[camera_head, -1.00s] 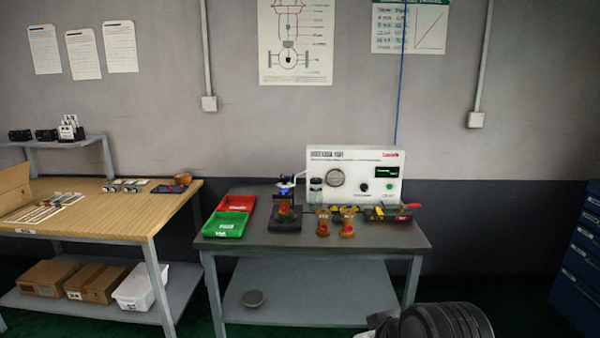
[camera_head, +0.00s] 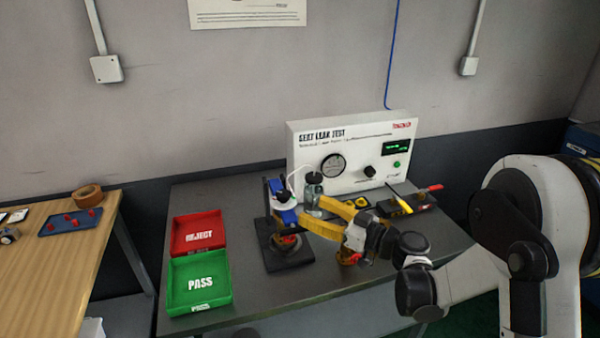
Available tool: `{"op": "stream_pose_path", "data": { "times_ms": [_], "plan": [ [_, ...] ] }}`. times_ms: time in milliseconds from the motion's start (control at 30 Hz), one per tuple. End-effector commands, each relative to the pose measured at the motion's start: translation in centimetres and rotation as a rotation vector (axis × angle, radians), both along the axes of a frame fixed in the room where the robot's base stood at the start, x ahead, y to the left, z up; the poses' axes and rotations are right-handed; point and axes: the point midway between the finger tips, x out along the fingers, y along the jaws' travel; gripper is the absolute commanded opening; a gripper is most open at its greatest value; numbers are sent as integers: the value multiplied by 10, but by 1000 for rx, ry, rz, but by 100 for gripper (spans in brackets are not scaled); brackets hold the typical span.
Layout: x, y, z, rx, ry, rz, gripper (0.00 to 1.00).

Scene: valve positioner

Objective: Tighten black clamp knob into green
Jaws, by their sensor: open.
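The clamp fixture stands on the grey bench, with a black base plate (camera_head: 291,259), a dark upright and a blue upper part (camera_head: 285,214). A small dark and white piece sits on top of the blue part; I cannot tell whether it is the black clamp knob. No green mark on the fixture can be made out. A brass-coloured part (camera_head: 287,241) sits low in the fixture. My gripper (camera_head: 311,212) has yellow fingers, open and pointing left, just right of the blue part. It looks empty; contact with the fixture cannot be told. It partly hides the things behind it.
The seat leak test panel (camera_head: 343,146) stands behind, with a gauge and a black knob (camera_head: 370,172). A clear black-capped jar (camera_head: 314,189) stands close behind my gripper. Red reject (camera_head: 198,232) and green pass (camera_head: 199,283) trays lie left. A tool tray (camera_head: 408,205) lies right.

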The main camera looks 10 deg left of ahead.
Motion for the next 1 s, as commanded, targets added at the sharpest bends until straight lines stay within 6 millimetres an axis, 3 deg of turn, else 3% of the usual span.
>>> {"op": "stream_pose_path", "data": {
  "times_ms": [233, 633, 1000],
  "plan": [
    [8, 20, -4, 18, -23, 8, 60],
    [37, 88, -4, 16, -21, 6, 60],
    [44, 102, -2, 16, -21, 4, 60]
  ]
}}
